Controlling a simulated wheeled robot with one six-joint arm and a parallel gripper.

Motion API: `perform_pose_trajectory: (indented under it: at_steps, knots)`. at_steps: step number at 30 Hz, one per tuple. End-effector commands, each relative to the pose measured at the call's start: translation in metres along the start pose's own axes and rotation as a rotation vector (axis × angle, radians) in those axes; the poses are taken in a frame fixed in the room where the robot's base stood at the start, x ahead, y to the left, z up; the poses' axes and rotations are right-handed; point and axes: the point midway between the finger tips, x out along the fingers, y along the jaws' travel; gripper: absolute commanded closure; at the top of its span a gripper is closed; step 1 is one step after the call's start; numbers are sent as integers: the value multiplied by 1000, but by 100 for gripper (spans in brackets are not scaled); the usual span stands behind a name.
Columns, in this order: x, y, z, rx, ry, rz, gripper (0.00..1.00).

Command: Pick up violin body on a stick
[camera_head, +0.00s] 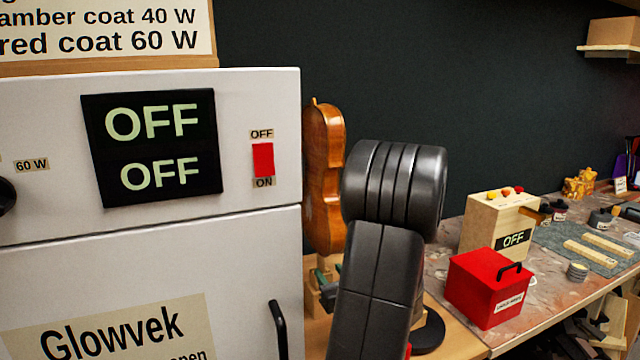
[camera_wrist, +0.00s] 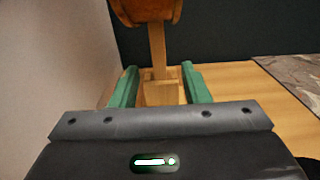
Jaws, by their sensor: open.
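The amber-brown violin body (camera_head: 322,180) stands upright behind the right edge of the white cabinet in the head view. Its lower end (camera_wrist: 146,10) shows at the top of the wrist view, on a pale wooden stick (camera_wrist: 157,48). The stick goes down to a wooden holder (camera_wrist: 160,95). My gripper (camera_wrist: 159,70) is open, with its green fingers apart on either side of the stick's lower part. I cannot tell whether either finger touches the wood. In the head view my arm hides part of the holder and of my gripper.
The white cabinet (camera_head: 245,225) stands close on the left, with a black handle (camera_head: 279,330). To the right, the bench holds a red box (camera_head: 490,288), a wooden box marked OFF (camera_head: 497,228) and a grey mat (camera_head: 570,240). A dark wall (camera_head: 450,80) is behind.

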Motion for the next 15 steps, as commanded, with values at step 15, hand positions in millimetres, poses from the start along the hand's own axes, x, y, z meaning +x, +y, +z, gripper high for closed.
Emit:
perform_pose_trajectory:
  at_steps: [15]
  knots:
    - [57,2,7,1,0,1,58]
